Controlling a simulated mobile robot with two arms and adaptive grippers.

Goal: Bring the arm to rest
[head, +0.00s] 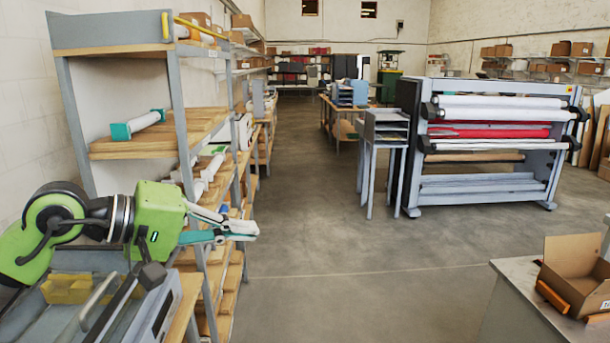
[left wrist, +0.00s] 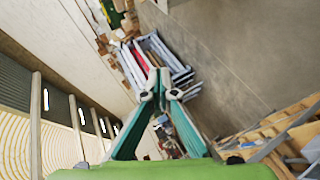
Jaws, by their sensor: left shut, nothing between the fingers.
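My left arm comes in from the left in the head view, its green wrist beside the shelving rack. My left gripper (head: 250,231) points right, shut and empty, in front of the rack's lower boards. In the left wrist view the teal fingers of the left gripper (left wrist: 160,88) meet at their tips with nothing between them. The roll laminator (head: 492,145), with white, red and brown rolls, stands well away at the right back. It also shows small beyond the fingertips in the left wrist view (left wrist: 150,62). My right gripper is not in either view.
A shelving rack (head: 180,100) with wooden boards stands close by the left arm. A grey table (head: 510,300) bears an open cardboard box (head: 575,268) at the lower right. A small stand (head: 385,150) is beside the laminator. The floor (head: 320,260) between is clear.

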